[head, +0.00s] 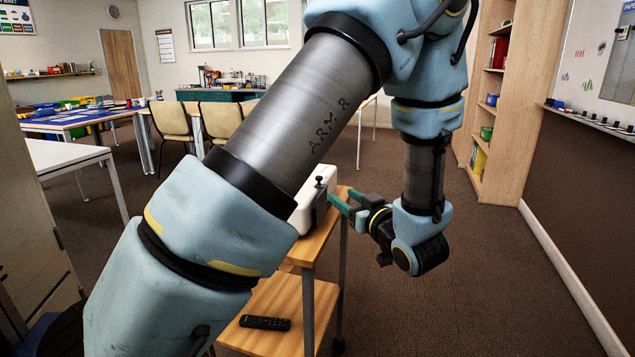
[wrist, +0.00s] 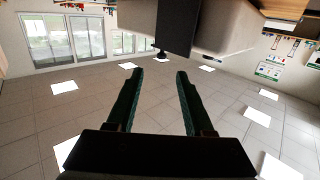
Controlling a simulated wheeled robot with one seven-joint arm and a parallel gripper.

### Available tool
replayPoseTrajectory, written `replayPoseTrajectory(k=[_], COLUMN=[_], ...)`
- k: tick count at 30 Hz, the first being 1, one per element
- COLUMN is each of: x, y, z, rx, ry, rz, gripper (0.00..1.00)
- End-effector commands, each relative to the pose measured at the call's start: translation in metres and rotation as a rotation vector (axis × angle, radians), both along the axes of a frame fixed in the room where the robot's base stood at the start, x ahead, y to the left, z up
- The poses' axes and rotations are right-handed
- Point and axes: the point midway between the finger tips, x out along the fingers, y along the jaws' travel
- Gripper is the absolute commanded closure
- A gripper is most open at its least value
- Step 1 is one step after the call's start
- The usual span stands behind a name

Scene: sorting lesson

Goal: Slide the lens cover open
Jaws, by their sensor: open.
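A white projector (head: 302,208) stands on the wooden cart, partly hidden behind my arm. Its dark lens cover (head: 320,209) is an upright plate on the side facing my gripper, with a small black knob (head: 319,181) at its top. No lens shows. My gripper (head: 341,194) is open and empty, its green fingers pointing at the cover from the right. In the wrist view, which looks upside down, the cover (wrist: 178,25) hangs at the top and the knob (wrist: 161,56) lies just beyond and between the fingertips (wrist: 160,73), seemingly not touched.
The wooden cart (head: 323,240) has a lower shelf (head: 285,295) with a black remote (head: 265,322) on it. A bookshelf (head: 520,90) stands at the right wall. Tables and chairs (head: 172,121) stand behind at left. The carpet right of the cart is clear.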

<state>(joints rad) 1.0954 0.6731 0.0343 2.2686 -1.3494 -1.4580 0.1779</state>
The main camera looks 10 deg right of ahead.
Motion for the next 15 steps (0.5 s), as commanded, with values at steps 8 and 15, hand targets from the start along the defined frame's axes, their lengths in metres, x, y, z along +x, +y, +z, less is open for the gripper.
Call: replayPoseTrajectory(k=[8,15], x=[0.009,0.052], y=[0.005,0.018], z=[0.005,0.005], rx=[0.026,0.025], ry=[-0.043,-0.044], rz=[0.027,0.027], gripper=[0.48,0.48])
